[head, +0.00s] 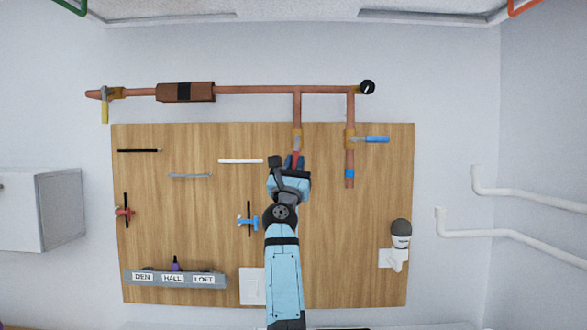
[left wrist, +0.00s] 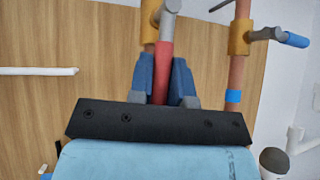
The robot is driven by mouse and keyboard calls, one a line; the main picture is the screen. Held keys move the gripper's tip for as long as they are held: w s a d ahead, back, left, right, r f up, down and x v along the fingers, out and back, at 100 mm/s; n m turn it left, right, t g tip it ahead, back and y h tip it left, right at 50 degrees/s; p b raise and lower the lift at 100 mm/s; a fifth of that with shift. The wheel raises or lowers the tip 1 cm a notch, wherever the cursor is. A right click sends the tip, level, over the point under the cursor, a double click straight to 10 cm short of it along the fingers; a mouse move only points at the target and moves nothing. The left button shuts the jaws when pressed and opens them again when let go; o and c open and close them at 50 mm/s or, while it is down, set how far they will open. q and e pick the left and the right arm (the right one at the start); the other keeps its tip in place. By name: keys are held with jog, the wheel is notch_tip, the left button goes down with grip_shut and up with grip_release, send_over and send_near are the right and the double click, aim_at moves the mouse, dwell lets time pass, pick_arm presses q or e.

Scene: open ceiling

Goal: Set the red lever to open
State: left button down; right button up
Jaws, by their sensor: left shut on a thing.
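The red lever (head: 296,154) hangs from a brass valve on the middle copper branch pipe (head: 297,112). It points down, roughly in line with that pipe. My left gripper (head: 292,164) reaches up to it from below. In the left wrist view the red lever (left wrist: 164,65) passes between the two blue fingers of my left gripper (left wrist: 162,82), which are shut on it. The grey upper end of the lever meets the brass valve (left wrist: 150,14). The lower end is hidden by the gripper. My right gripper is not in view.
A blue lever (head: 376,139) sticks out right from the neighbouring branch pipe (head: 350,110). A yellow lever (head: 105,112) hangs at the far left. Red (head: 124,212) and blue (head: 248,221) tap handles, a labelled grey rail (head: 175,279) and a dark-topped fitting (head: 401,232) are on the wooden board (head: 200,240).

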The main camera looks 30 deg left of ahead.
pick_arm(q)
jog(key=shift+w+d+n+y, duration=0.1)
jog(key=shift+d+n+y, duration=0.15)
jog(key=shift+n+y, duration=0.8)
jog(key=shift+r+n+g+y, duration=0.15)
jog(key=shift+n+g+y, duration=0.2)
jog(key=shift+g, duration=0.05)
jog(key=c, duration=1.1)
grip_release()
jog(key=shift+d+f+b, duration=0.1)
jog(key=shift+f+b, duration=0.2)
jog(key=shift+b+v, duration=0.85)
jog(key=shift+v, duration=5.85)
